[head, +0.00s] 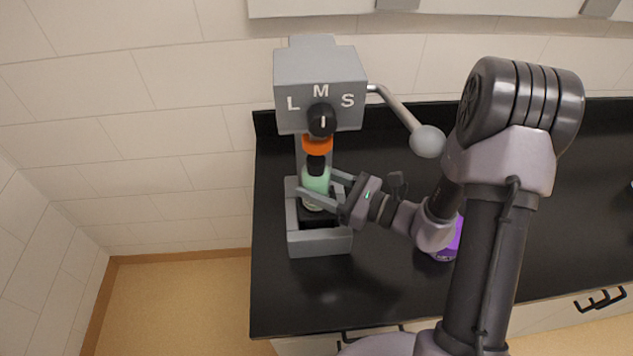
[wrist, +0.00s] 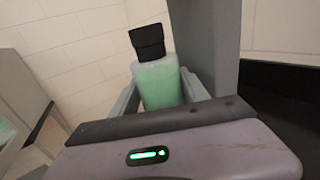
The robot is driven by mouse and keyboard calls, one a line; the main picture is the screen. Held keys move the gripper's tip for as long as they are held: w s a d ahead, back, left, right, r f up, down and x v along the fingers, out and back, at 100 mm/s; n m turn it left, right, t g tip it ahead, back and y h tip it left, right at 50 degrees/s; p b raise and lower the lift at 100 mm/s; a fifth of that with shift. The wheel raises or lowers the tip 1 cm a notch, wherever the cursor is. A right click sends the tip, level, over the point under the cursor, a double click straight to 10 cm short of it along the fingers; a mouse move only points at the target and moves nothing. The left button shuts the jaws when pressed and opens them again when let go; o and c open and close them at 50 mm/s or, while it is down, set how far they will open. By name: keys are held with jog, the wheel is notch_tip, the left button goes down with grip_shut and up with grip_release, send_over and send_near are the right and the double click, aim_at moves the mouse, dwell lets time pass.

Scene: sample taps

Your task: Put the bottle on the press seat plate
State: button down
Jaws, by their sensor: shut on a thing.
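A pale green bottle (head: 316,180) with a black cap is upright between the fingers of my gripper (head: 322,188), which is shut on it. The bottle and its black cap (wrist: 147,42) also show in the wrist view, between the fingers (wrist: 160,92). The grey press (head: 320,75) stands at the back, with an orange ring just above the bottle's cap. The bottle is over or on the dark seat plate (head: 318,217) in the press base. I cannot tell whether its bottom touches the plate.
The press has a dial (head: 321,120) marked L, M, S and a lever with a round knob (head: 428,141) at its right. A purple thing (head: 447,246) is partly hidden behind my arm. The black counter (head: 300,300) is clear in front of the press.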

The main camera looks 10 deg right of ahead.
jog(key=c, duration=0.6)
grip_release()
jog(key=shift+o, duration=0.2)
jog(key=shift+r+p, duration=0.25)
jog(key=shift+p, duration=0.1)
jog(key=v, duration=1.2)
jog(key=shift+f+p, duration=0.15)
jog(key=shift+p, duration=0.25)
jog(key=shift+d, duration=0.1)
